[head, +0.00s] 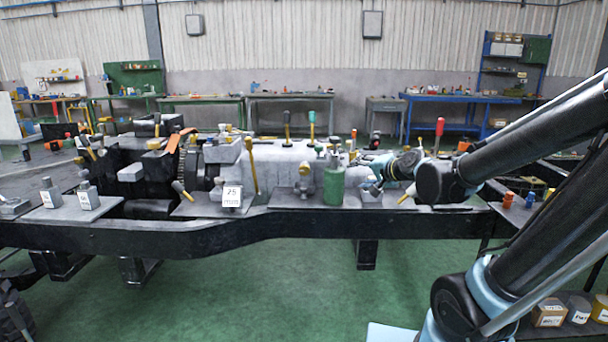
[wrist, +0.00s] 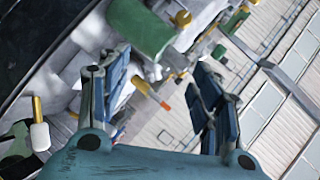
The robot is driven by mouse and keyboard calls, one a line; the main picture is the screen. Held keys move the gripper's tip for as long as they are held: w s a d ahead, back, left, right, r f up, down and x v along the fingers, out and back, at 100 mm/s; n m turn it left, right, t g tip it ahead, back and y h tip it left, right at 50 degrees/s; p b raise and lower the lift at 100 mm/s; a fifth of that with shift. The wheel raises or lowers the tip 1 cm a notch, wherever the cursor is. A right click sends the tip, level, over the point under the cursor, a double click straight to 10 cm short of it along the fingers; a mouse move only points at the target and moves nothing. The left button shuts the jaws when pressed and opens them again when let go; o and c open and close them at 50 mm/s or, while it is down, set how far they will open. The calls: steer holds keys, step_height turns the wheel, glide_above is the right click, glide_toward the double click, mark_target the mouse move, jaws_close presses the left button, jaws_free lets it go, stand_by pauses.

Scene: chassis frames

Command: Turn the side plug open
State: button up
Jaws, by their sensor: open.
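My gripper (head: 374,184) is at the right part of the chassis, just right of a green cylinder (head: 334,186). In the wrist view its two blue fingers stand wide apart, with the gripper (wrist: 163,82) open and nothing held between them. A yellow handle with an orange tip (wrist: 150,92) shows in the gap, beyond the fingers; contact is not visible. The green cylinder also shows in the wrist view (wrist: 140,28), beyond the left finger. Several small fittings and handles line the chassis, and I cannot tell which one is the side plug.
The dark chassis rail (head: 230,236) runs across the front. Small orange pieces (head: 508,200) stand at the right. Green floor (head: 290,290) in front is clear.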

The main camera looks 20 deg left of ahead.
steer(key=w+a+r+m+t, duration=0.1)
steer(key=a+m+t, duration=0.1)
steer(key=a+m, duration=0.1)
steer(key=w+a+r+m+t+y, duration=0.1)
steer(key=w+a+r+m+t, duration=0.1)
steer(key=a+m, duration=0.2)
steer(key=w+a+r+m+t, duration=0.1)
steer(key=w+a+r+m, duration=0.1)
steer(key=a, duration=0.5)
steer(key=shift+a+r+m+t+y, duration=0.25)
steer(key=shift+m+t+y, duration=0.15)
steer(key=shift+m, duration=0.5)
steer(key=m+t+h, duration=0.2)
steer(key=m+h, duration=0.5)
steer(key=m, duration=0.7)
glide_toward(304, 171)
steer(key=x, duration=0.9)
steer(key=shift+w, duration=0.4)
steer(key=shift+c, duration=0.6)
steer(key=c, duration=0.9)
steer(key=shift+s+a, duration=0.1)
steer(key=shift+a, duration=0.15)
steer(key=shift+c, duration=0.2)
steer(key=shift+d, duration=0.15)
